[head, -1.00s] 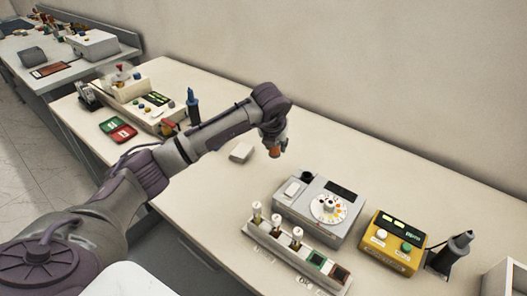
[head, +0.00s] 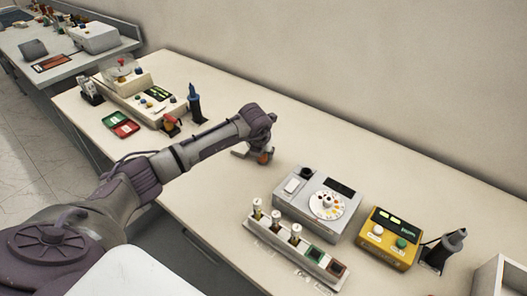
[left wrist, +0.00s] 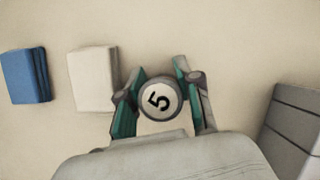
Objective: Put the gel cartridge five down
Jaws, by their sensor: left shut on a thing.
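The gel cartridge five (left wrist: 158,99) shows in the left wrist view as a round white top with a black 5. My left gripper (left wrist: 157,90) is shut on it, with a finger on each side. In the head view my left gripper (head: 262,150) is low over the middle of the bench, and the orange side of the cartridge (head: 265,158) shows below it. I cannot tell whether the cartridge touches the bench. My right gripper is not in view.
A white block (left wrist: 93,79) and a blue block (left wrist: 25,76) lie left of the gripper in the wrist view. In the head view, a rack with several vials (head: 292,252), a grey dial box (head: 318,203) and a yellow box (head: 388,240) stand to the right. Bench behind the gripper is clear.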

